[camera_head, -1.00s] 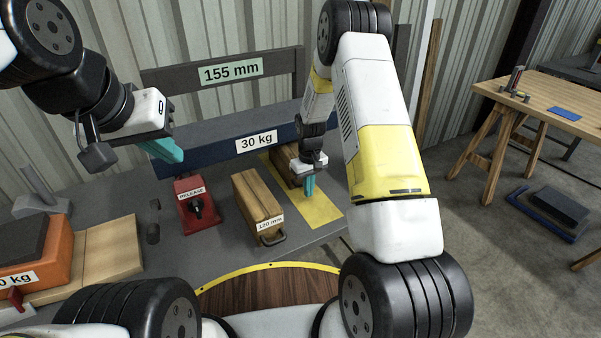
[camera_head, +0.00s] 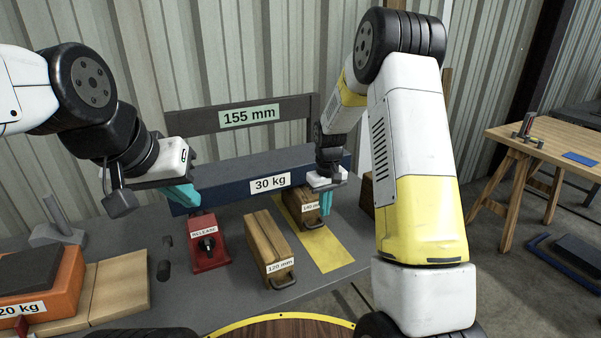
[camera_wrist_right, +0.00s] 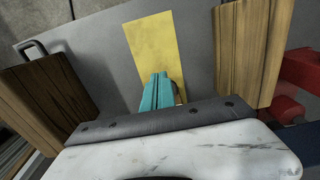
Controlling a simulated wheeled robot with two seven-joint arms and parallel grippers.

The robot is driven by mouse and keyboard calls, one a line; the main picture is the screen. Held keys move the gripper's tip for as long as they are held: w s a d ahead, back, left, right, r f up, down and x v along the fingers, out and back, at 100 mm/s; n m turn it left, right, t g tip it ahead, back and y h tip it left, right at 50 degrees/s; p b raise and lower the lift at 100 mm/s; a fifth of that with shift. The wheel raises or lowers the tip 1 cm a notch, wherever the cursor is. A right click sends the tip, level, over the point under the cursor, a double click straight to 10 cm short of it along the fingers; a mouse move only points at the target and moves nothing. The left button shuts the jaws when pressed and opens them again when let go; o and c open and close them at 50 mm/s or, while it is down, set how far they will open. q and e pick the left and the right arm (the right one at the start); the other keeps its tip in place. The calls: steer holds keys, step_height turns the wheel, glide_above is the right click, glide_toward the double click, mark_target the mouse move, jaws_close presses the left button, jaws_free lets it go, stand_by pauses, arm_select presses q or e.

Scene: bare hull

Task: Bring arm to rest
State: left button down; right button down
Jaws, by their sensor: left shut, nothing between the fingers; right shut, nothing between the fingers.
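My left gripper (camera_head: 183,196), with teal fingers, is shut and empty above the bench, over the left end of the blue 30 kg beam and near the red release box. My right gripper (camera_head: 326,203) is shut and empty. It hangs in front of the right part of the beam, overlapping the 140 mm wooden block in the head view. In the right wrist view its teal fingers (camera_wrist_right: 158,92) are together over the yellow strip (camera_wrist_right: 153,45), with nothing between them. Contact with the bench cannot be told.
The blue beam (camera_head: 225,192) crosses the bench below the 155 mm board (camera_head: 290,108). A red release box (camera_head: 209,255), a 120 mm block (camera_head: 265,240) and the 140 mm block (camera_head: 300,203) stand on the bench. An orange 20 kg weight (camera_head: 55,290) sits left. A wooden table (camera_head: 550,140) stands right.

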steer(key=s+r+m+t+y, duration=0.1)
steer(key=s+r+t, duration=0.1)
steer(key=s+r, duration=0.6)
steer(key=s+r+m+t, duration=0.1)
steer(key=s+r, duration=0.3)
steer(key=r, duration=0.8)
steer(key=s+r+m+t+y, duration=0.1)
steer(key=s+r+t, duration=0.2)
steer(key=s, duration=1.3)
steer(key=shift+a+r, duration=0.15)
steer(key=shift+r, duration=1.2)
